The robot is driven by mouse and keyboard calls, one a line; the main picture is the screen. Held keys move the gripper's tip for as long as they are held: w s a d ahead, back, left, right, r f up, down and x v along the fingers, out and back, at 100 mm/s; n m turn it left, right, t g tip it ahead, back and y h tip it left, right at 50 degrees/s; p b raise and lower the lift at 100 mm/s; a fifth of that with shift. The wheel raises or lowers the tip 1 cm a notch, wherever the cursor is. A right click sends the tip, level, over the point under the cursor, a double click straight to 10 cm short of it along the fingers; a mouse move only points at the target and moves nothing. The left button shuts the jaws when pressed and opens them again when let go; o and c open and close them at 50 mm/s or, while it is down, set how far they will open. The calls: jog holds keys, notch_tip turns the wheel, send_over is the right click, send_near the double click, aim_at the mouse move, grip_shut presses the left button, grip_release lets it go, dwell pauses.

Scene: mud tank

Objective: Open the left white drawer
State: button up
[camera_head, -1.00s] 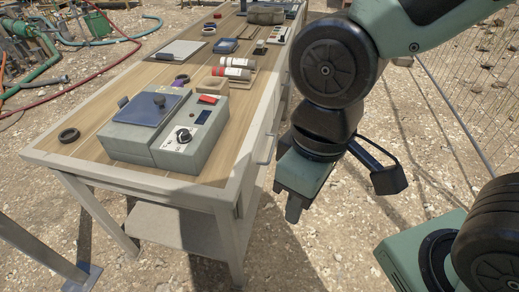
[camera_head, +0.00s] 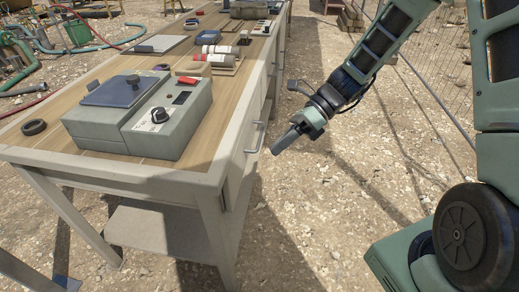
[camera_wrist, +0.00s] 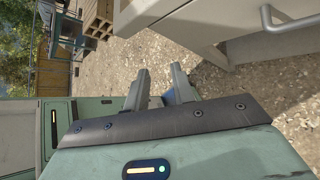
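The left white drawer (camera_head: 240,152) is in the near right side of the long workbench, seen at a steep angle in the head view. It looks shut. Its metal bar handle (camera_head: 257,137) sticks out from the front. The handle (camera_wrist: 288,20) also shows at the upper right of the wrist view, on the pale drawer front (camera_wrist: 235,18). My gripper (camera_head: 278,150) is just right of the handle in the head view, pointing down and left, apart from it. In the wrist view my gripper (camera_wrist: 160,80) has its two fingers spread, with nothing between them.
The wooden-topped workbench (camera_head: 62,145) carries a grey device (camera_head: 150,115) with a knob, a black ring (camera_head: 34,127) and red-labelled cylinders (camera_head: 212,55). Gravel ground (camera_head: 310,215) is open to the right of the bench. A wire fence (camera_head: 445,75) stands farther right.

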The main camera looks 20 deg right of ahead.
jog(key=w+d+f+m+t+y+b, duration=0.2)
jog(key=w+d+f+m+t, duration=0.35)
jog(key=d+m, duration=0.3)
jog(key=m+t+b, duration=0.1)
jog(key=m+t, duration=0.3)
jog(key=m, duration=0.5)
send_near(260, 138)
jog(key=shift+n, duration=0.25)
jog(key=b+x, duration=0.1)
jog(key=x, duration=0.2)
jog(key=b+x, duration=0.1)
jog(key=x, duration=0.3)
jog(key=b+x, duration=0.1)
jog(key=x, duration=0.2)
jog(key=shift+w+f, duration=0.1)
jog(key=shift+f, duration=0.2)
grip_shut()
